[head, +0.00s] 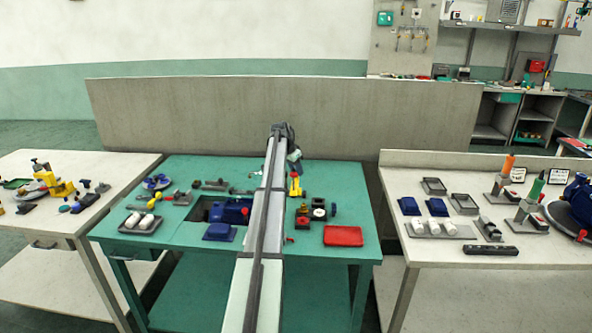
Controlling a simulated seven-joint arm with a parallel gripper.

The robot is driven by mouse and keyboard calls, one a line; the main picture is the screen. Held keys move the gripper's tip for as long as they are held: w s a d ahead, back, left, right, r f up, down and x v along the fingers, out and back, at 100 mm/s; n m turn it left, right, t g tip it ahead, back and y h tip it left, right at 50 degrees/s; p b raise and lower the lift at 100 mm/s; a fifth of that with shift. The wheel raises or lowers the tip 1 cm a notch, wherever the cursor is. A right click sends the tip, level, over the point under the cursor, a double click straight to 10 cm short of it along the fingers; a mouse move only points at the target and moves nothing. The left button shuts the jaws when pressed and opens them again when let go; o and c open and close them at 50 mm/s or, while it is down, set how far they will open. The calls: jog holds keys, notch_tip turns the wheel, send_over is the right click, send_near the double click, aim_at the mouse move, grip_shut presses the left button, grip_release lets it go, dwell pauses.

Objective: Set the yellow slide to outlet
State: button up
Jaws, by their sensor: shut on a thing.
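The yellow slide (296,190) stands on the teal table just right of my arm, with a small red part at its top. My gripper (295,172) points down right above it and appears shut on its upper part. The fingertips are small and partly merge with the slide, so the exact grip is hard to make out. My arm hides the table left of the slide. Any outlet marking is too small to read.
White tables stand at both sides. A grey panel (200,120) rises behind.

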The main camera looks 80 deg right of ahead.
grip_shut()
jog(key=w, duration=1.1)
jog(key=shift+w, duration=0.3)
jog(key=o, duration=0.9)
grip_release()
jog(key=shift+c, duration=0.2)
jog(key=v, duration=1.3)
jog(key=shift+r, duration=0.35)
